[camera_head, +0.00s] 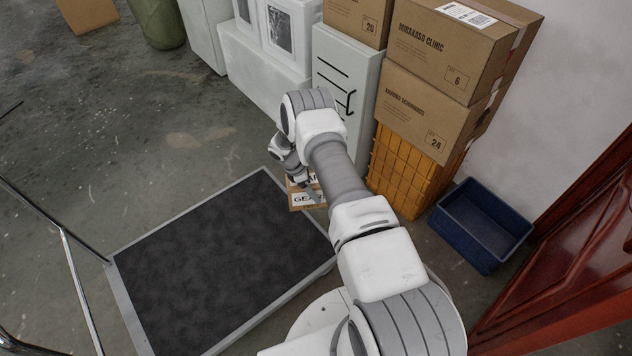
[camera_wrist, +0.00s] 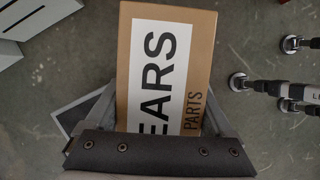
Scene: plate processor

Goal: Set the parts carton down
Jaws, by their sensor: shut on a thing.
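The parts carton (camera_head: 308,198) is a small brown box with a white label; in the head view it shows beside the right edge of the flat trolley, partly hidden by my arm. In the wrist view the carton (camera_wrist: 166,20) fills the middle, its label reading "EARS" and "PARTS". My gripper (camera_wrist: 160,100) is shut on it, with one finger along each side. In the head view my gripper (camera_head: 303,184) is small and partly hidden. I cannot tell whether the carton's underside touches anything.
The flat trolley (camera_head: 253,183) has an empty dark deck. Stacked cartons (camera_head: 445,45) stand on an orange crate (camera_head: 398,172) at the back right. A blue bin (camera_head: 480,225) lies right of it, near a red door (camera_head: 570,260).

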